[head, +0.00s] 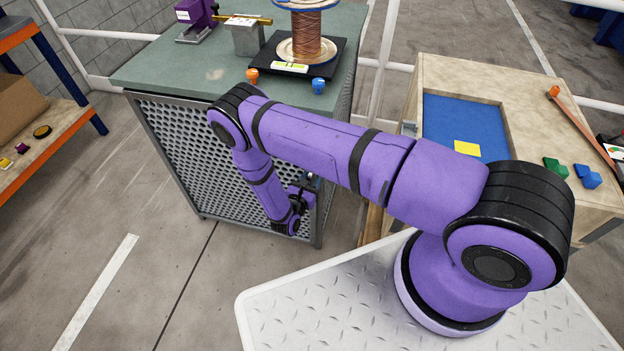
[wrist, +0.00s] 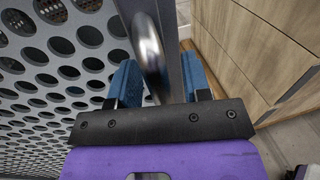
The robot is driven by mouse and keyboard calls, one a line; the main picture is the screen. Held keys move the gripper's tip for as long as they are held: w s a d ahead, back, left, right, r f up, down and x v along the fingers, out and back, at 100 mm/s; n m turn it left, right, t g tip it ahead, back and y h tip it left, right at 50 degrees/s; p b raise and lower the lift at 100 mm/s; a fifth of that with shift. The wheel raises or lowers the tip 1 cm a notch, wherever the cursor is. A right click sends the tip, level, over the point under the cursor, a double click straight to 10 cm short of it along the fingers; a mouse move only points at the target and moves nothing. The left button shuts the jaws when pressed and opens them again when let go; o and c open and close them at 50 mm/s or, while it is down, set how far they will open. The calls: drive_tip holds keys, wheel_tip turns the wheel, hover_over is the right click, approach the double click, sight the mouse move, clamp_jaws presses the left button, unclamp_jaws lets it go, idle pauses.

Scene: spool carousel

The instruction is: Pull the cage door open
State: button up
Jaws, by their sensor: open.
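The cage door (head: 180,160) is a grey perforated metal panel in a metal frame under a green worktop. It looks shut in the head view. In the wrist view its perforated sheet (wrist: 50,70) fills the left side. A shiny round metal handle (wrist: 149,52) stands out near the door's right edge. My gripper (wrist: 160,78) is open, with one blue finger on each side of the handle. I cannot tell whether either finger touches it. In the head view my gripper (head: 307,182) is at the door's right edge, and my wrist partly hides the handle area.
A wooden bench (head: 440,75) with a blue recess stands close on the right; its wooden side (wrist: 255,55) is near my gripper. A copper spool (head: 307,35) stands on the worktop (head: 190,65). Shelving (head: 50,145) is at far left. Floor before the door is clear.

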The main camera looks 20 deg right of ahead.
drive_tip(key=shift+w+d, duration=0.25)
drive_tip(key=shift+c, duration=0.3)
clamp_jaws()
drive_tip(key=shift+s, duration=0.1)
